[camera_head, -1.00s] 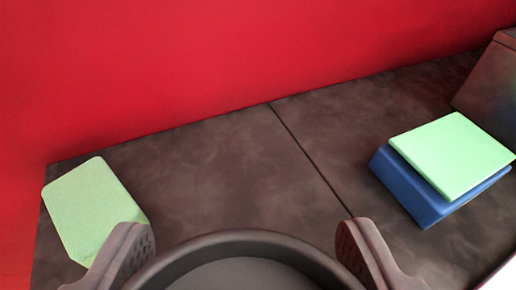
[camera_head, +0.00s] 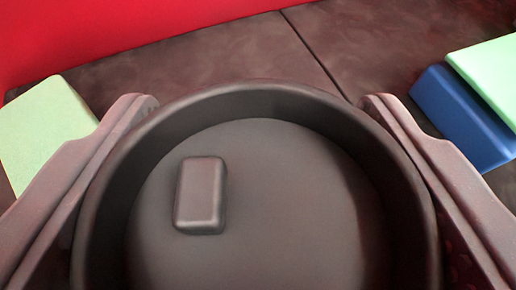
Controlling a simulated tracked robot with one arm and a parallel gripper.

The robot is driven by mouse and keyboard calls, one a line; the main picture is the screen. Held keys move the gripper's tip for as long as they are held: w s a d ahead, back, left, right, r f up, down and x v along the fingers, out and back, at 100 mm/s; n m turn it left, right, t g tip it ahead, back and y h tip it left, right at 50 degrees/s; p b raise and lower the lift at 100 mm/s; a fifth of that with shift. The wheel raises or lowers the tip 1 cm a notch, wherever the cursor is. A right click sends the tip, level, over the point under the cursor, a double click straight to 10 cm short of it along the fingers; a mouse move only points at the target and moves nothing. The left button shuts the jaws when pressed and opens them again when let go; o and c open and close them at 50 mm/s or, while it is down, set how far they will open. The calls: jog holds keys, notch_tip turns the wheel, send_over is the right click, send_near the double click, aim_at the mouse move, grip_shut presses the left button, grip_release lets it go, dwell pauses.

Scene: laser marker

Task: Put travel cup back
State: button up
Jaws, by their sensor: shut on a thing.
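The travel cup (camera_head: 275,215) is dark brown-grey and round. It fills the lower middle of the head view, and I look down on its top, with a raised rim and a small raised block on the flat part inside. My gripper (camera_head: 258,120) has one finger on each side of the cup and is shut on it. The cup's lower body and base are hidden, so I cannot tell whether it touches the surface below.
A dark brown counter (camera_head: 215,55) with a seam lies behind the cup, in front of a red wall (camera_head: 120,25). A pale green block (camera_head: 42,130) is at the left. A blue block (camera_head: 462,115) with a light green slab (camera_head: 492,70) on it is at the right. The counter between them is clear.

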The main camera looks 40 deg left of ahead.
jog(key=o, duration=0.7)
jog(key=shift+r, duration=0.1)
jog(key=shift+s+d+r, duration=0.15)
jog(key=shift+s+d, duration=0.05)
jog(key=shift+d, duration=0.05)
jog(key=v, duration=1.1)
jog(key=shift+s+d, duration=0.15)
jog(key=shift+s, duration=0.05)
